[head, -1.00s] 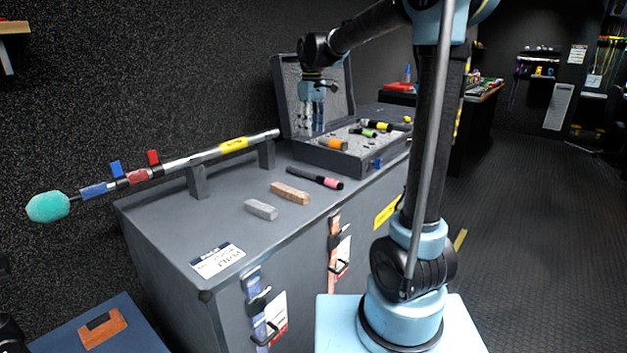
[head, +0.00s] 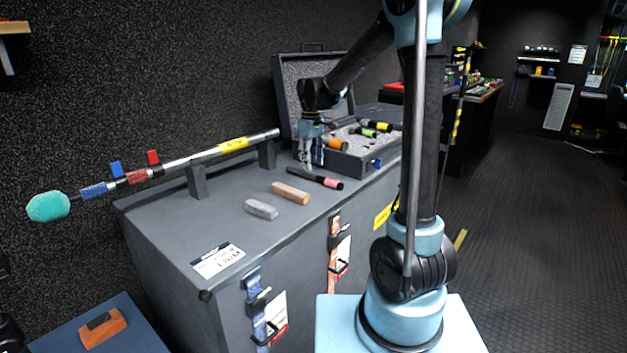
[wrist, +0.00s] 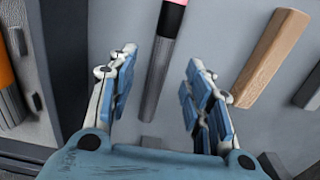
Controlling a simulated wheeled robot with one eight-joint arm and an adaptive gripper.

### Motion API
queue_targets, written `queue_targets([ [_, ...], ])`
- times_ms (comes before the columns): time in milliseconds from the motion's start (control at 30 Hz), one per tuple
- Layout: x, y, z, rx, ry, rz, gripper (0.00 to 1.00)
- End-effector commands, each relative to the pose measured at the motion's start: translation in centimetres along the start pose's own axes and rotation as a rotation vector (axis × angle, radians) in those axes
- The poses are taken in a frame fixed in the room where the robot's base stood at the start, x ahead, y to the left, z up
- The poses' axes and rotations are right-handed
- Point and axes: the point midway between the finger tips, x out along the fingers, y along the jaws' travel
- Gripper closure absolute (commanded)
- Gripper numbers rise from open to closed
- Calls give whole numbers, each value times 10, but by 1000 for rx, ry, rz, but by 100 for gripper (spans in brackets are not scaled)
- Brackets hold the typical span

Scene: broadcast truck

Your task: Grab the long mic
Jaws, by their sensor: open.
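A long dark mic with a pink band (head: 326,181) lies on the grey case top, in front of the open foam-lined case. In the wrist view its grey end (wrist: 153,100) runs between my fingers, with the pink band beyond the fingertips. My gripper (head: 311,168) is open above the mic's grey end, with a finger on each side and gaps to both in the wrist view (wrist: 160,58). I cannot tell the exact height left. A boom pole with a teal foam tip (head: 48,207) rests on two stands at the back left.
A wooden block (head: 291,193) and a grey block (head: 261,209) lie left of the mic. The open case (head: 345,160) holds several colour-banded mics, close right of my gripper. Its raised lid (head: 290,85) stands behind. The case top's front left is mostly clear.

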Motion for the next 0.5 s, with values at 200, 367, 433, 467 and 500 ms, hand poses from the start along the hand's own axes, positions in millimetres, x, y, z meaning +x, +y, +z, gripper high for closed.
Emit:
queue_targets([
  [200,22,0,2,0,0,0,54],
  [367,42,0,3,0,0,0,54],
  [433,47,0,3,0,0,0,54],
  [467,49,0,3,0,0,0,54],
  [500,50,0,3,0,0,0,54],
])
